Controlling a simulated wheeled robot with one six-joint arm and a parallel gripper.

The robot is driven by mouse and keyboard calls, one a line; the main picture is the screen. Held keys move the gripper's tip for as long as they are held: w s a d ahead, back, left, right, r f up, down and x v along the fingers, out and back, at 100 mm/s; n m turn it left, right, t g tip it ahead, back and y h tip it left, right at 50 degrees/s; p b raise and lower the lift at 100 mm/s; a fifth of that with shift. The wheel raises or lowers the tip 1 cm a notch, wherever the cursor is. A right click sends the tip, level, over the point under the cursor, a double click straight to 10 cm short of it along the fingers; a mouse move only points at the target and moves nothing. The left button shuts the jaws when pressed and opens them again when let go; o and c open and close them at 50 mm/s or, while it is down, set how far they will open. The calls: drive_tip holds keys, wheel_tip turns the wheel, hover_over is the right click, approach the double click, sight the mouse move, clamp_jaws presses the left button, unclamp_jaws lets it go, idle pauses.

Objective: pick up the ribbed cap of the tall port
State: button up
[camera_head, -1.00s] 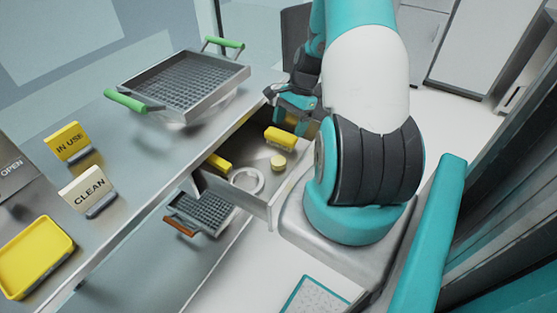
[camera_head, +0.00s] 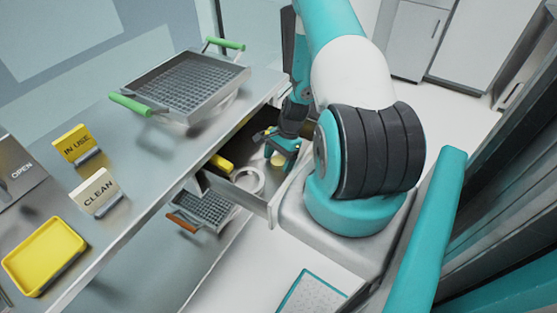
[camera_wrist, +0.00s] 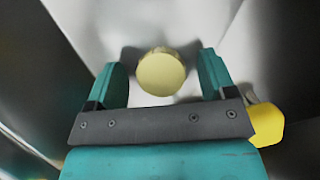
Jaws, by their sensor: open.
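A round pale-yellow cap (camera_head: 277,159) lies in the open drawer (camera_head: 268,208), partly covered by my gripper in the head view. In the wrist view the cap (camera_wrist: 161,74) shows its flat round top, with a ribbed edge just visible at the far side. My gripper (camera_head: 284,147) points down into the drawer. In the wrist view its two teal fingers (camera_wrist: 163,72) are open, one on each side of the cap, with a visible gap on both sides. I cannot tell how far above the cap the fingertips are.
A yellow object (camera_wrist: 266,124) lies just right of my gripper in the wrist view. A second yellow piece (camera_head: 222,164) and a white ring (camera_head: 247,181) share the drawer. The drawer walls are close by. A mesh tray (camera_head: 180,85) with green handles stands on the counter above.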

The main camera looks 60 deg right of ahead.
drive_tip(key=shift+c, duration=0.4)
drive_tip(key=c, duration=0.9)
